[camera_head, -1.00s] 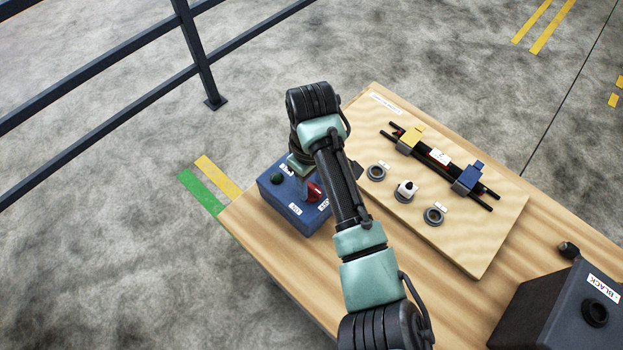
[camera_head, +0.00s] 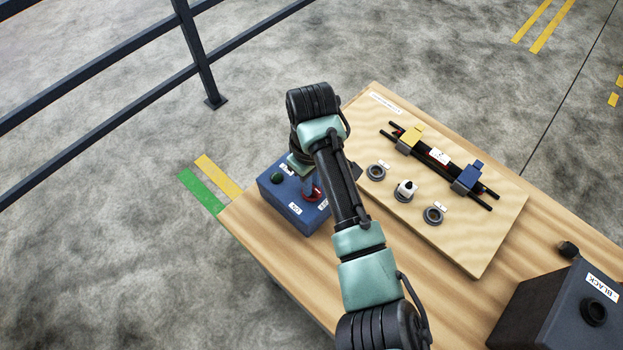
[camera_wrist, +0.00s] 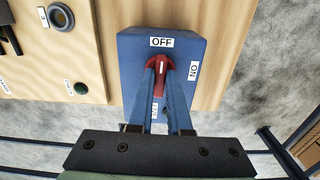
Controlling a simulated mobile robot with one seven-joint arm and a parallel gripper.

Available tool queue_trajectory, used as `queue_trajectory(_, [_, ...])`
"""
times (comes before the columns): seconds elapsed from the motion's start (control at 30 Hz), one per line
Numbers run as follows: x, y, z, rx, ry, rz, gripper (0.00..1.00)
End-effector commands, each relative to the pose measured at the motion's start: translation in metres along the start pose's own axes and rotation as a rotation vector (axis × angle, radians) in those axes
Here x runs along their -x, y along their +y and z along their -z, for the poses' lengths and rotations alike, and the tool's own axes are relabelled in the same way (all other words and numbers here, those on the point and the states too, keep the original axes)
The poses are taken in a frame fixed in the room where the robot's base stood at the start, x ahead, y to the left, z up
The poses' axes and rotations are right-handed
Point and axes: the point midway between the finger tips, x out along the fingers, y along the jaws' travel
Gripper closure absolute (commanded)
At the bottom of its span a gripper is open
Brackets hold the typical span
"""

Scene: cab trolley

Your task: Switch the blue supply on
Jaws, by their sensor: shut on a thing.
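The blue supply (camera_head: 284,211) is a blue box on the left end of the wooden table. It also shows in the wrist view (camera_wrist: 130,48), with an OFF label at the top and an ON label at the right. Its red handle (camera_wrist: 168,62) carries a white line that points toward OFF. My gripper (camera_wrist: 161,72) is shut on the red handle, with one finger on each side. In the head view, the red handle (camera_head: 312,196) is partly hidden by a finger. A dark green knob (camera_head: 276,179) sits on the box.
A pale board (camera_head: 470,245) with rings, a white-topped plug (camera_head: 406,188) and a yellow and blue clamped bar (camera_head: 436,158) lies right of my arm. A black box (camera_head: 540,310) stands at the table's right. A dark railing (camera_head: 195,55) runs behind.

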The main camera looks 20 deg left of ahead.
Motion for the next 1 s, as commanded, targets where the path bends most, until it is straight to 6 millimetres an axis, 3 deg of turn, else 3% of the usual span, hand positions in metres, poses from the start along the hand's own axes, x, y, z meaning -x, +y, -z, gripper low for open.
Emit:
queue_trajectory(0.37, [0.0041,-0.0014,0.0008,-0.229,0.0,0.003,1.0])
queue_trajectory(1.0, [0.0031,-0.001,0.0012,-0.836,0.001,0.001,1.0])
